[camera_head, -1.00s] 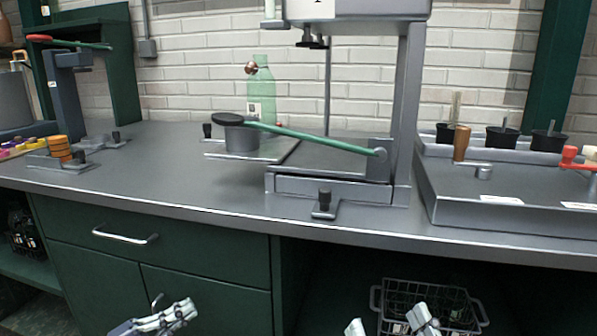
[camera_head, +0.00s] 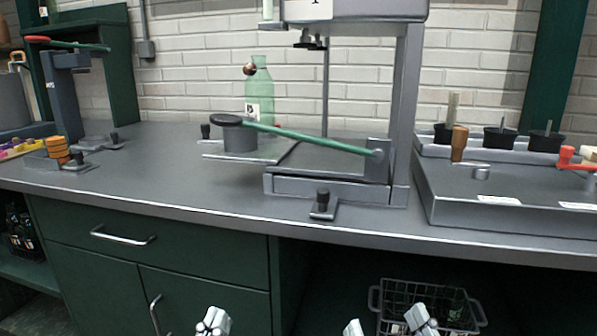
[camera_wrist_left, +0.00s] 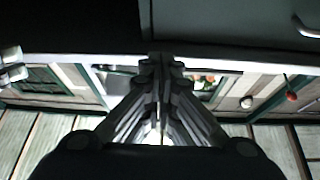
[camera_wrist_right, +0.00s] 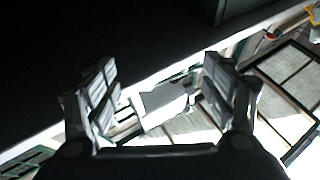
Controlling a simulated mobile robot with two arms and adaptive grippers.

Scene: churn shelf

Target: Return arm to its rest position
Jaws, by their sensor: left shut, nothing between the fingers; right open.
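My left gripper (camera_head: 213,322) shows at the bottom edge of the head view, below the bench top and in front of the green cabinet doors. In the left wrist view its fingers (camera_wrist_left: 160,65) meet at the tips, with nothing between them. My right gripper (camera_head: 385,328) is at the bottom edge of the head view, in front of the open space under the bench. In the right wrist view its fingers (camera_wrist_right: 155,90) stand wide apart and hold nothing. Both grippers are clear of the bench top.
The grey bench top (camera_head: 150,185) crosses the view. A press with a green lever (camera_head: 310,140) stands on it, with a green bottle (camera_head: 262,88) behind. A wire basket (camera_head: 400,296) is under the bench near my right gripper. A drawer handle (camera_head: 122,238) sticks out at left.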

